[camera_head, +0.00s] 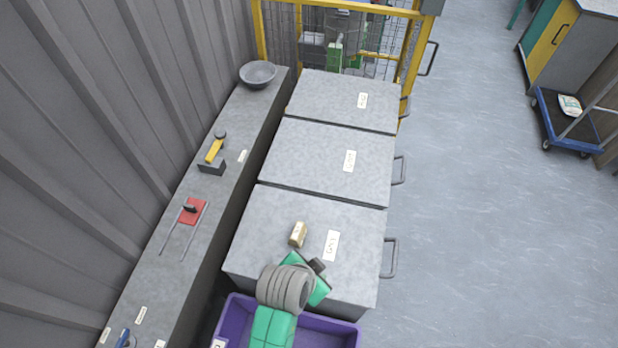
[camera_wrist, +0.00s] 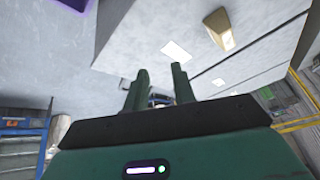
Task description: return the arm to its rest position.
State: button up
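My arm, with green links and a grey ribbed wrist, reaches up from the bottom of the head view over a purple bin (camera_head: 345,332) and the near grey cabinet top (camera_head: 270,215). My gripper (camera_wrist: 158,72) shows in the wrist view as two dark green fingers standing apart, with nothing held between them. In the head view the fingers are hidden or too small to make out. A small tan block (camera_head: 298,234) lies on the near cabinet top, just beyond my wrist. The block also shows in the wrist view (camera_wrist: 218,25), apart from the fingers.
A grey bowl (camera_head: 258,74), a yellow-handled tool (camera_head: 214,151) and a red piece (camera_head: 193,211) sit on the left ledge beside the ribbed wall. A yellow-framed mesh cage (camera_head: 413,60) stands behind the cabinets. A blue trolley (camera_head: 575,125) stands far right. The floor right of the cabinets is clear.

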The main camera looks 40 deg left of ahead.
jog(key=w+d+r+t, duration=0.3)
jog(key=w+r, duration=0.3)
jog(key=r, duration=0.5)
jog(key=w+d+r+t, duration=0.3)
jog(key=w+d+r, duration=0.15)
jog(key=r, duration=0.55)
jog(key=w+d+r+n+t, duration=0.1)
jog(key=d+r+t, duration=0.25)
jog(key=r, duration=0.65)
jog(key=d+r+n+t, duration=0.15)
jog(key=d+r, duration=0.35)
jog(key=r, duration=0.5)
jog(key=s+r+t+b, duration=0.3)
jog(key=s+t+b, duration=0.6)
jog(key=b, duration=0.9)
notch_tip(320, 180, up, 40)
jog(key=p, duration=3.9)
jog(key=shift+s+f+g, duration=0.15)
jog(key=shift+s+g, duration=0.15)
jog(key=shift+s, duration=0.15)
